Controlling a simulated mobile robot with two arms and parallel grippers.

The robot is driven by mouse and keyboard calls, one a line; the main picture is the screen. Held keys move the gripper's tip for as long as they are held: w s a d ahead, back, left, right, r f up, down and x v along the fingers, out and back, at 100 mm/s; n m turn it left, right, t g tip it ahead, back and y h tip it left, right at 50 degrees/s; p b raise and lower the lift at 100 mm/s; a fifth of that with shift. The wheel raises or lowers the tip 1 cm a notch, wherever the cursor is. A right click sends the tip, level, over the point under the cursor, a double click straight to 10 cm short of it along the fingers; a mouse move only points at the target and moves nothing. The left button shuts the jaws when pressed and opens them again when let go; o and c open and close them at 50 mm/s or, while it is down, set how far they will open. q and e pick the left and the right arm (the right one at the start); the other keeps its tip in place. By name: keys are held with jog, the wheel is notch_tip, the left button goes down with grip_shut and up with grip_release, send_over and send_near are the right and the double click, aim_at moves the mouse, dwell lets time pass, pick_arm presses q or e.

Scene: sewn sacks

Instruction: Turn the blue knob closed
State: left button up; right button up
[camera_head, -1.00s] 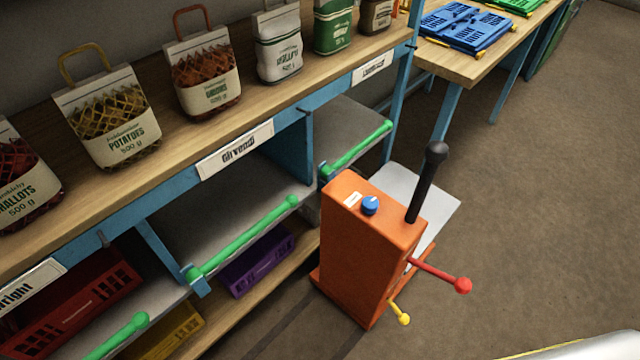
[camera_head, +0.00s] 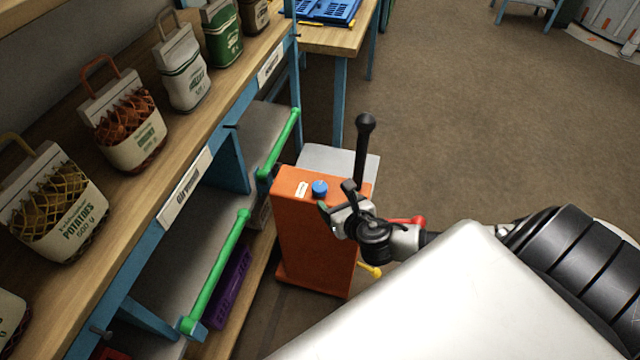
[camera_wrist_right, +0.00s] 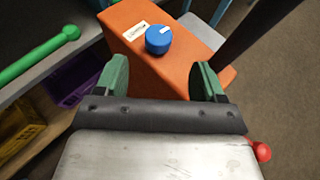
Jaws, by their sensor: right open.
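The blue knob (camera_head: 320,188) sits on top of the orange box (camera_head: 316,238), beside a small white label (camera_head: 302,189). In the right wrist view the blue knob (camera_wrist_right: 158,40) shows a white mark on its top. My right gripper (camera_head: 336,197) is just right of the knob in the head view. In the right wrist view its two green fingers (camera_wrist_right: 160,80) are apart, with nothing between them, and the knob lies beyond their tips. My left gripper is not in view.
A black lever (camera_head: 363,150) rises from the box's back right. A red handle (camera_head: 408,220) and a yellow handle (camera_head: 370,270) stick out at its side. Shelves with green rails (camera_head: 217,270) stand close on the left. Open floor (camera_head: 470,120) lies to the right.

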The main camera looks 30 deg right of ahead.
aim_at(320, 187)
jog(key=x, duration=0.9)
jog(key=shift+w+f, duration=0.15)
jog(key=shift+w, duration=0.2)
jog(key=c, duration=0.9)
